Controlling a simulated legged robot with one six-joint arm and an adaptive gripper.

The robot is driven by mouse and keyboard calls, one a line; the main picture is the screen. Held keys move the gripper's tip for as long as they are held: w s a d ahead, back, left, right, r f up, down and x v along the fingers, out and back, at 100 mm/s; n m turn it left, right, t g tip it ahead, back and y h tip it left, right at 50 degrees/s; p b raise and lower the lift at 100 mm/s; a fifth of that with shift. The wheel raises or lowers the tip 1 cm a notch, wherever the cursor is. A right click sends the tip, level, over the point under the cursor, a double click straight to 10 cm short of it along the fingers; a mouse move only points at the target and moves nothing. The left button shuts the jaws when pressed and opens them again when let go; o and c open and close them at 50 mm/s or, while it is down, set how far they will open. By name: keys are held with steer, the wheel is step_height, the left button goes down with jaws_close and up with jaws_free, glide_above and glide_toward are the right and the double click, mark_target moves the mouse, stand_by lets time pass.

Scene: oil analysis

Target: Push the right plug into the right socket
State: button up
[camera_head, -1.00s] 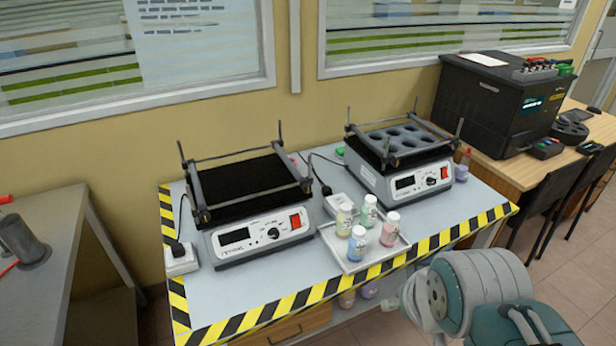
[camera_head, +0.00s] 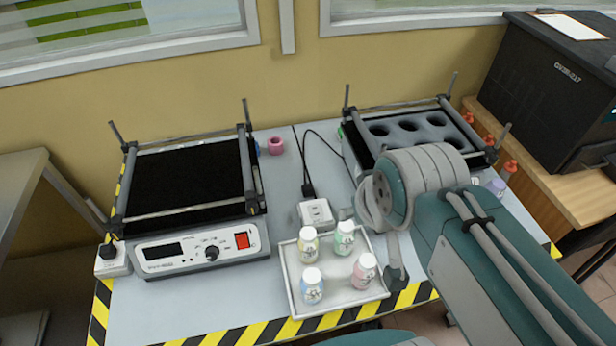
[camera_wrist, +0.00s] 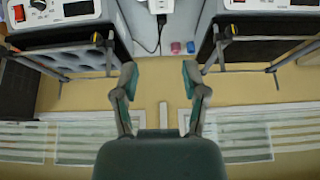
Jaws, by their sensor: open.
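The right plug (camera_head: 308,190) is black, with a cord running back from it. It stands at the back edge of the right socket (camera_head: 316,214), a white box behind the bottle tray. I cannot tell how deep it sits. In the wrist view the right plug (camera_wrist: 162,19) and right socket (camera_wrist: 160,5) are at the top centre. My gripper (camera_wrist: 160,82) is open and empty in the wrist view, its fingers apart, with the plug beyond them in the picture. In the head view my arm covers the right of the table and hides most of the gripper.
A white tray (camera_head: 290,285) with several bottles lies in front of the socket. A black-topped device (camera_head: 190,180) stands left, another with round wells (camera_head: 405,125) right. A left plug (camera_head: 107,251) is at the left socket (camera_head: 112,264). A pink object (camera_head: 276,146) lies behind.

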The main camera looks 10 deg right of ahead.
steer(key=shift+w+a, duration=0.15)
steer(key=shift+a, duration=0.15)
steer(key=o, duration=0.4)
steer(key=shift+a, duration=0.2)
steer(key=shift+o, duration=0.4)
steer(key=shift+w+r, duration=0.1)
steer(key=shift+w, duration=0.2)
steer(key=w+f+g, duration=0.2)
steer(key=w, duration=0.8)
steer(key=w+f+g, duration=0.1)
steer(key=w+f, duration=0.2)
steer(key=w, duration=0.7)
steer(key=w+f+g, duration=0.1)
steer(key=w+f, duration=0.6)
steer(key=f, duration=0.3)
steer(key=w+f+g, duration=0.1)
steer(key=w+f, duration=0.5)
steer(key=f, duration=0.4)
steer(key=shift+w+d+g, duration=0.3)
steer(key=shift+w, duration=0.05)
